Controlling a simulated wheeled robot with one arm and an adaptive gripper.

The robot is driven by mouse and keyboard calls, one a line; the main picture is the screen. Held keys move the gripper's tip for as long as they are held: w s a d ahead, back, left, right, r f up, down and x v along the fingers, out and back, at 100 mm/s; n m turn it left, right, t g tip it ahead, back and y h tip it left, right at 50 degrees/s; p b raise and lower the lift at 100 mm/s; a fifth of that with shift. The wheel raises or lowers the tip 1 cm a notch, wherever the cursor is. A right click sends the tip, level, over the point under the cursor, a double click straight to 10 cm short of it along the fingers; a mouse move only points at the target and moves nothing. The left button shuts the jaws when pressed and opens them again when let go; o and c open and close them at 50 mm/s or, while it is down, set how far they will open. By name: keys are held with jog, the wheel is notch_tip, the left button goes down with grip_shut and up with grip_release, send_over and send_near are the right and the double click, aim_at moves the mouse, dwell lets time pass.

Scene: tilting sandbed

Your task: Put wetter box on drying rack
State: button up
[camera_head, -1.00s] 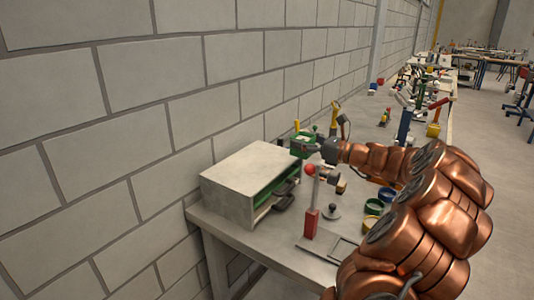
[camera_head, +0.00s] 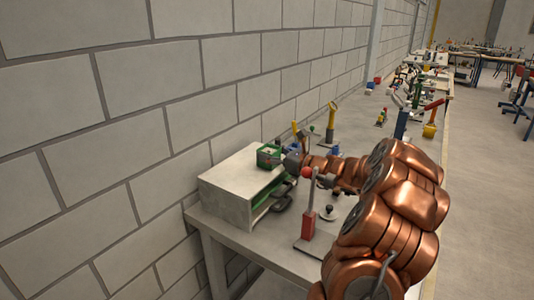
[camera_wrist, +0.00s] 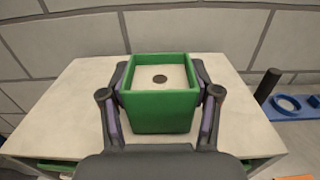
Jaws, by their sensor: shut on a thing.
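A green open box (camera_head: 268,156) with pale sand inside is held at the end of my arm. In the wrist view the green box (camera_wrist: 160,108) is upright, with a small dark round spot in the middle of its pale fill. My gripper (camera_wrist: 160,95) is shut on it, one finger against each side. The box is over the top of a grey cabinet (camera_head: 240,172) against the wall; the cabinet top (camera_wrist: 85,95) shows around it in the wrist view. I cannot tell whether the box touches the top. No thing is clearly recognisable as a drying rack.
A red-based post with a red ball (camera_head: 308,200) stands right of the cabinet, close to my arm. Yellow-topped tools (camera_head: 331,118) stand behind. A blue holder with round openings (camera_wrist: 295,105) is right of the cabinet. The block wall is close behind.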

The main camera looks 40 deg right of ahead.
jog(key=shift+f, duration=0.15)
jog(key=o, duration=1.4)
jog(key=b+v, duration=0.2)
jog(key=v, duration=1)
jog(key=shift+d, duration=0.1)
jog(key=shift+w+r, duration=0.1)
jog(key=shift+r, duration=0.15)
